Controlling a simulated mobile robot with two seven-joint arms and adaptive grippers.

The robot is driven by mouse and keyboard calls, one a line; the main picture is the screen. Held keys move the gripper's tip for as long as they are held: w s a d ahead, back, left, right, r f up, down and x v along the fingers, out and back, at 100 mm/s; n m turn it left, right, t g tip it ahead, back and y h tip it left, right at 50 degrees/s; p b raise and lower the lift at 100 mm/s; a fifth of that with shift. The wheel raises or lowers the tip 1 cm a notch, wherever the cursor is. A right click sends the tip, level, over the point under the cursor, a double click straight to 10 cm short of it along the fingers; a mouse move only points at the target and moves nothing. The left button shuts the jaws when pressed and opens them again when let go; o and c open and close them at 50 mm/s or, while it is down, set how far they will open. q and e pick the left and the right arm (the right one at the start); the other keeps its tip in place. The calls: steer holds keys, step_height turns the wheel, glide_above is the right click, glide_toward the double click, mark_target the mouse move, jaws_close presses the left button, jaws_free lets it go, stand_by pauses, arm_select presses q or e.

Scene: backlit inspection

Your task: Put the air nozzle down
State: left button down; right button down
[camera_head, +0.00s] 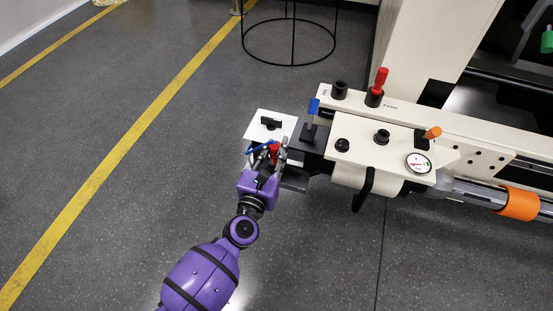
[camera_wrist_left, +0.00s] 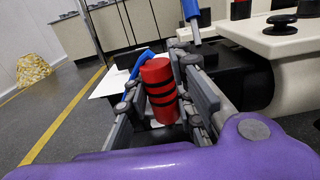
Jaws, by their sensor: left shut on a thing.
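The air nozzle (camera_head: 273,151) shows as a small red body with a blue part beside it. In the left wrist view the air nozzle (camera_wrist_left: 158,90) is a red cylinder with black bands, tilted slightly, with a blue hose-like piece (camera_wrist_left: 143,60) behind it. My left gripper (camera_head: 268,156) is shut on it, with one finger on each side. The gripper is at the near edge of a white plate (camera_head: 257,131) carrying a small black holder (camera_head: 271,123). Whether the nozzle touches anything below is hidden. My right gripper is not in view.
A cream machine (camera_head: 345,152) with black knobs, a blue-topped lever (camera_head: 313,107), a red-topped lever (camera_head: 382,78) and a gauge (camera_head: 418,162) stands right of the gripper. A black handle (camera_head: 363,190) juts from its front. A wire stand (camera_head: 290,62) is behind. Floor at left is clear.

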mark_target(274, 163)
arm_select(q)
steer(key=f+b, duration=0.1)
steer(key=f, duration=0.1)
steer(key=f+b, duration=0.1)
steer(key=f, duration=0.1)
steer(key=shift+w+d, duration=0.15)
steer(key=shift+w, duration=0.05)
steer(key=shift+r, duration=0.2)
steer(key=shift+f+b, duration=0.3)
steer(key=c, duration=1.5)
jaws_free()
steer(key=shift+r, duration=0.25)
steer(key=shift+s+p, duration=0.2)
steer(key=shift+p, duration=0.2)
steer(key=v, duration=1.1)
steer(key=shift+s+p, duration=0.3)
steer(key=shift+p, duration=0.05)
